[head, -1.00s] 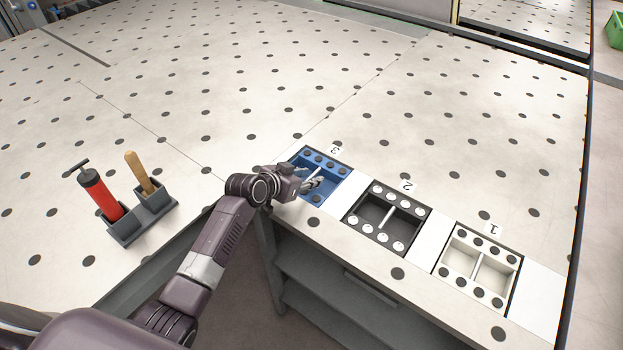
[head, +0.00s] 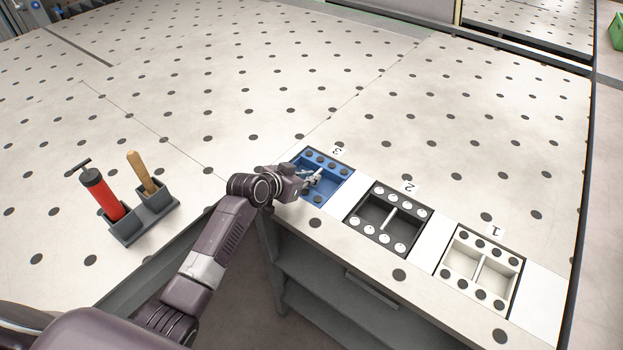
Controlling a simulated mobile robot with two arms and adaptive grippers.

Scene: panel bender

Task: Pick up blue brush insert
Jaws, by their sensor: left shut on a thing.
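The blue brush insert (head: 327,164) sits in the table's front edge strip at the slot marked 3. It is a blue tray with dark round spots along its sides. My left gripper (head: 314,179) reaches over its middle from the left and is shut on it, seemingly at the divider. The gripper and wrist hide part of the insert's left side and the exact contact. I cannot tell whether the insert is lifted. My right gripper is not in view.
A black insert (head: 366,232) with white spots is at slot 2 and a white insert (head: 459,262) at slot 1. A grey holder (head: 127,232) with a red pump-like tool (head: 102,194) and a wooden handle (head: 140,172) stands left. The spotted table behind is clear.

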